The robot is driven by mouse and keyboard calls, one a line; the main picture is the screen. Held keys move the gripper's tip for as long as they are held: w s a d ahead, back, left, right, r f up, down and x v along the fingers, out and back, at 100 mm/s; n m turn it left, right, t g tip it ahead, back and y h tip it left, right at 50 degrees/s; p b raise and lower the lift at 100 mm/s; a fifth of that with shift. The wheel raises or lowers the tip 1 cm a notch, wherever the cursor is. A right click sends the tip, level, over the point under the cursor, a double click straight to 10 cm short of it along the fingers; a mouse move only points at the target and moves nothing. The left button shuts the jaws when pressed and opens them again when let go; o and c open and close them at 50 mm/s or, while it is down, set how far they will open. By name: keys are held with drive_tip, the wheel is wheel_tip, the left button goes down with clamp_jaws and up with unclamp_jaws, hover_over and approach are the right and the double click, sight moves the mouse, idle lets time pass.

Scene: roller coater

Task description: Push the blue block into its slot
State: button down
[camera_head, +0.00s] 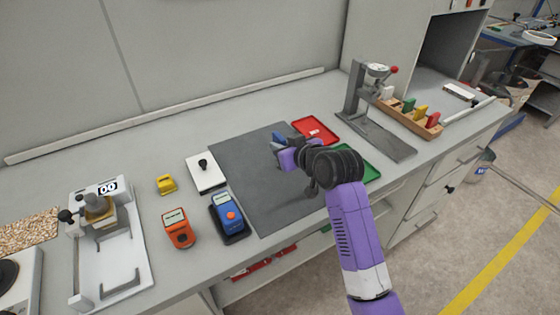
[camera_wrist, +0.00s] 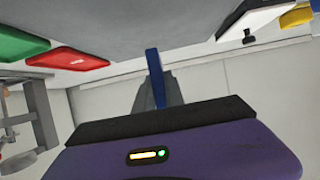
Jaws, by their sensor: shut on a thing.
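The blue block (camera_head: 277,136) is held in my gripper (camera_head: 280,146), above the dark grey mat (camera_head: 245,165). In the wrist view the blue block (camera_wrist: 154,72) shows as a thin upright slab between the grey fingers, its end sticking out past them. A wooden rack (camera_head: 398,114) stands at the back right of the bench, well away from my gripper. I cannot make out an empty slot clearly.
A grey press stand (camera_head: 355,95) stands between the mat and the rack. A red tray (camera_head: 315,131) and a green tray (camera_head: 365,170) lie near my gripper. Blue (camera_head: 229,214) and orange (camera_head: 178,228) devices stand to the left.

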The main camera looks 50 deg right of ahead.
drive_tip(key=shift+f, duration=2.85)
drive_tip(key=shift+f, duration=0.15)
drive_tip(key=c, duration=1.4)
unclamp_jaws()
drive_tip(key=shift+r, duration=0.2)
drive_tip(key=v, duration=1.2)
drive_tip(key=shift+b, duration=0.3)
